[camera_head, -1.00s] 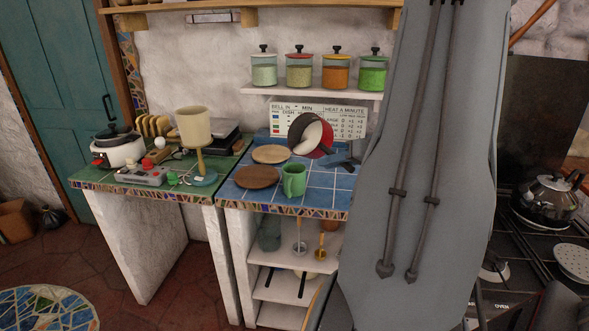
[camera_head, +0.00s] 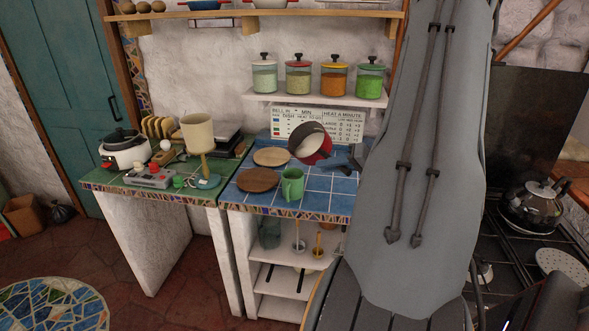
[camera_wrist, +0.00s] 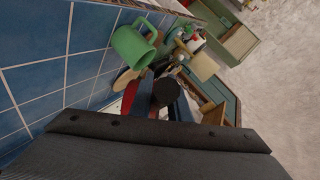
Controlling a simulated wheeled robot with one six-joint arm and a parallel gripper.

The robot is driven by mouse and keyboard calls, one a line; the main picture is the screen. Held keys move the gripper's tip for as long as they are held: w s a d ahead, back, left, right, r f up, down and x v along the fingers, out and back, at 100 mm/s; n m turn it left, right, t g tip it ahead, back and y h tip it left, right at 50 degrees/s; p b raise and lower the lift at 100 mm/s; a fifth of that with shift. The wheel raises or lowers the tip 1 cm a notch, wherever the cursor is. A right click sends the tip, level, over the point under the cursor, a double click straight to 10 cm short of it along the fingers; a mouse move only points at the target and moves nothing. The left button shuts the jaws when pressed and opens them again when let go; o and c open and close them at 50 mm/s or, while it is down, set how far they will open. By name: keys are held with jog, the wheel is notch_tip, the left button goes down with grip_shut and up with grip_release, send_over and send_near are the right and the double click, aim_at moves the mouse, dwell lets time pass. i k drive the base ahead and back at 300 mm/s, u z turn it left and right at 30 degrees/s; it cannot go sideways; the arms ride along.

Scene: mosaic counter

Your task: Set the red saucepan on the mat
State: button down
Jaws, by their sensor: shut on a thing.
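The red saucepan (camera_head: 322,154) is tilted, its pale inside facing the camera, above the back of the blue-tiled counter. My gripper (camera_head: 346,161) is shut on its handle, at the pan's right. In the wrist view a dark handle (camera_wrist: 166,92) and a strip of red pan (camera_wrist: 127,99) show at my gripper (camera_wrist: 158,104); most of the pan is hidden. Two round mats lie on the tiles left of the pan: a light wooden mat (camera_head: 271,157) at the back and a darker brown mat (camera_head: 257,180) in front. The pan is apart from both.
A green mug (camera_head: 292,186) stands right of the brown mat, close below the pan; it also shows in the wrist view (camera_wrist: 131,47). A sign (camera_head: 318,126) and a shelf of jars (camera_head: 317,98) are behind. A lamp (camera_head: 198,133) stands left. Front-right tiles are bare.

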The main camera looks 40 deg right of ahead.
aim_at(252, 190)
jog(key=k, duration=1)
